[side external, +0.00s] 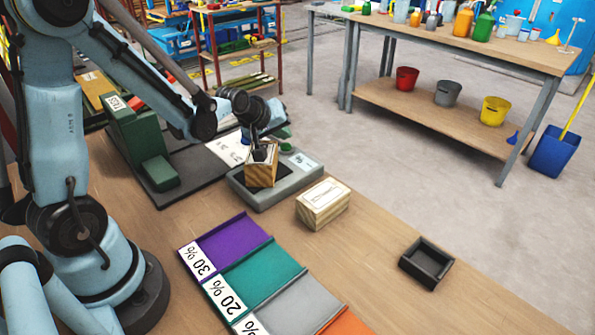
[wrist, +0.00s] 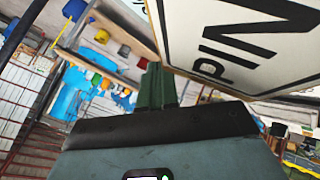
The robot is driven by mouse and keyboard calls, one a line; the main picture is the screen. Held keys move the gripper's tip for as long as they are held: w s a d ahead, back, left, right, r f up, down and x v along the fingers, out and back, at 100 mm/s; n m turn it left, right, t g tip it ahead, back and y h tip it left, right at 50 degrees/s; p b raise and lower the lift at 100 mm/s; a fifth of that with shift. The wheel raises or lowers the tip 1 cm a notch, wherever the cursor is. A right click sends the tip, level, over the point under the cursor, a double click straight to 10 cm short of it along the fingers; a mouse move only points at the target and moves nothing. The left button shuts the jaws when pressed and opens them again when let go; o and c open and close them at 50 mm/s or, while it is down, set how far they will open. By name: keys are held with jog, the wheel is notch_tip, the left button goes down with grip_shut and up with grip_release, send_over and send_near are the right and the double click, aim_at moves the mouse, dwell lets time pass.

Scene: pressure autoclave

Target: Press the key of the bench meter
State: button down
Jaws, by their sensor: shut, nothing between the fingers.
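The grey flat box (side external: 285,188), which looks like the bench meter, lies on the wooden bench in the side view. It has a dark plate and a small white label (side external: 304,161). A small green round part (side external: 287,148) shows at its far edge; I cannot tell if this is the key. A wooden block (side external: 261,175) is over the dark plate. My gripper (side external: 262,152) is shut just above or against the block's top, so contact is unclear. In the wrist view a white panel with black lettering (wrist: 250,40) is very close; I cannot identify the meter there.
A second wooden block (side external: 322,204) stands right of the grey box. A dark open tray (side external: 427,262) lies farther right. Coloured strips with percent labels (side external: 235,245) lie in front. A green apparatus (side external: 140,140) stands at the left. Bare bench lies between the strips and tray.

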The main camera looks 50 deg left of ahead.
jog(key=shift+f, duration=0.1)
jog(key=shift+f, duration=0.35)
jog(key=shift+f, duration=0.65)
dwell(1.2)
jog(key=shift+s+r, duration=0.1)
jog(key=shift+s, duration=0.05)
jog(key=shift+s+d+r, duration=0.15)
jog(key=shift+s+r, duration=0.1)
jog(key=shift+s, duration=0.1)
jog(key=shift+r, duration=2.6)
jog(key=shift+w, duration=0.1)
